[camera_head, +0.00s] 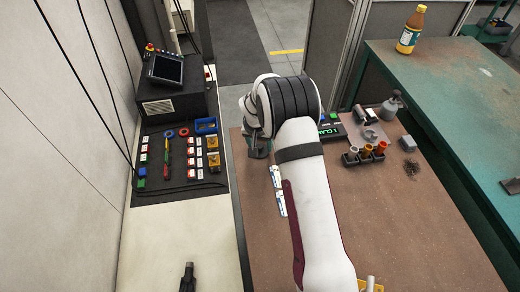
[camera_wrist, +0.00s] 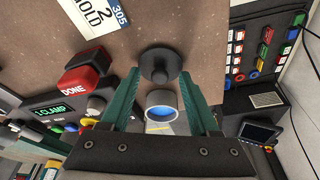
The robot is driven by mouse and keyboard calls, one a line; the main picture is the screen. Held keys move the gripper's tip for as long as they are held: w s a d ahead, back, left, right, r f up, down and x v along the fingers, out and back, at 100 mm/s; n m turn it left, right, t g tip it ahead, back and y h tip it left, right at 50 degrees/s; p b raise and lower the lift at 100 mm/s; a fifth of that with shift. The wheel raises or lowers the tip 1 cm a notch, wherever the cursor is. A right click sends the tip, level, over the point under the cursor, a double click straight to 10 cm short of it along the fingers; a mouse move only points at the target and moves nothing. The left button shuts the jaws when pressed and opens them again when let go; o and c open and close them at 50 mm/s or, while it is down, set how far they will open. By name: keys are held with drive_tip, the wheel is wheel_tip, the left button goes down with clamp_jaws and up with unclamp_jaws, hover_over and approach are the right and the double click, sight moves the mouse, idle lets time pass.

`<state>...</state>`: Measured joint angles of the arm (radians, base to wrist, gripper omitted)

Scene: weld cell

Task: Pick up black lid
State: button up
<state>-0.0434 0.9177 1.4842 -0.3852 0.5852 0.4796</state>
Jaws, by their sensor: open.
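The black lid (camera_wrist: 160,65) is round, with a raised round knob in its middle, and lies on the brown table top in the wrist view. My gripper (camera_wrist: 162,78) is open. Its two green fingers stand apart, with their tips on either side of the lid's near part, and nothing is gripped. A grey ring with a blue inside (camera_wrist: 163,111) shows between the fingers, nearer the palm. In the head view my gripper (camera_head: 257,138) is at the table's left edge, and my arm hides much of it.
A red DONE button (camera_wrist: 87,79) and a CLAMP display box (camera_wrist: 62,112) are near the left finger in the wrist view. Several cups stand in a black holder (camera_head: 365,156) right of my arm. A control panel (camera_head: 180,160) is at left.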

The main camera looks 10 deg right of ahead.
drive_tip(key=shift+f, duration=0.2)
drive_tip(key=shift+c, duration=0.4)
clamp_jaws()
